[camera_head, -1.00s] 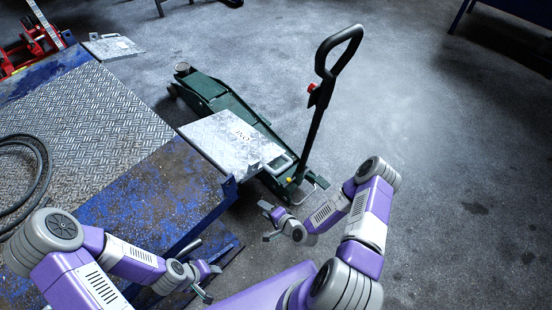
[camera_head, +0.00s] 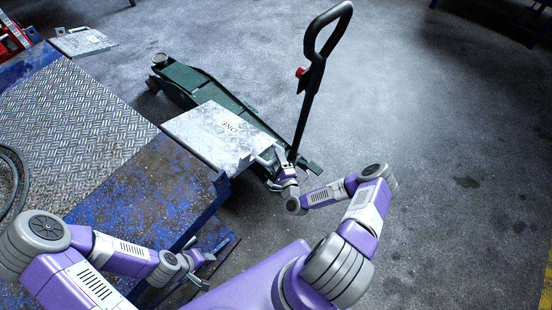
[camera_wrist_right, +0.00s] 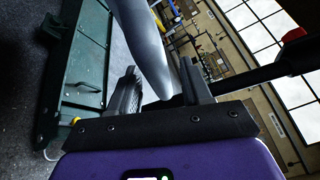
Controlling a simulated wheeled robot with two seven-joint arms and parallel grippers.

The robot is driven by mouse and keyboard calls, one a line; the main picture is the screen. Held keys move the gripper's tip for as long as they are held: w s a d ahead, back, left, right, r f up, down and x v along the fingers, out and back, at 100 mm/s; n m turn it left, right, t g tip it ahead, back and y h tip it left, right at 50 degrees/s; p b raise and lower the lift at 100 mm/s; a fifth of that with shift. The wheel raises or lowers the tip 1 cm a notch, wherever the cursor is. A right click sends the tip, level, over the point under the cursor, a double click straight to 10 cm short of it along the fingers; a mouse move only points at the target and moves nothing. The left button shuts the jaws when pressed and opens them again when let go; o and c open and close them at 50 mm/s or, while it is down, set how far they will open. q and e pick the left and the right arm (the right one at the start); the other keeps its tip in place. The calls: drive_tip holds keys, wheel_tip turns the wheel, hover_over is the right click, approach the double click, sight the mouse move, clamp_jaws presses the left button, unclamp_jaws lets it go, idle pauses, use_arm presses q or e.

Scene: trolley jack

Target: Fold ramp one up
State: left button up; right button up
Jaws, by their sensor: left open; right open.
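Ramp one (camera_head: 215,133) is a silver plate marked "ONE". It lies flat, sticking out from the edge of the blue platform (camera_head: 150,190), with a loop handle (camera_head: 268,156) at its outer end. My right gripper (camera_head: 279,160) is open at this handle. In the right wrist view a smooth grey bar (camera_wrist_right: 145,45), which looks like the handle, reaches between the open fingers (camera_wrist_right: 160,88); I cannot tell whether they touch it. My left gripper (camera_head: 208,258) is open and empty beside the platform's near edge.
A green trolley jack (camera_head: 190,85) stands on the floor just behind the ramp. Its tall black handle (camera_head: 308,95) rises close to my right gripper. A second silver plate (camera_head: 82,41) projects at the far left. The floor to the right is clear.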

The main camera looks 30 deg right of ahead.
drive_tip(key=shift+w, duration=0.3)
drive_tip(key=shift+c, duration=0.2)
clamp_jaws()
drive_tip(key=shift+r, duration=0.15)
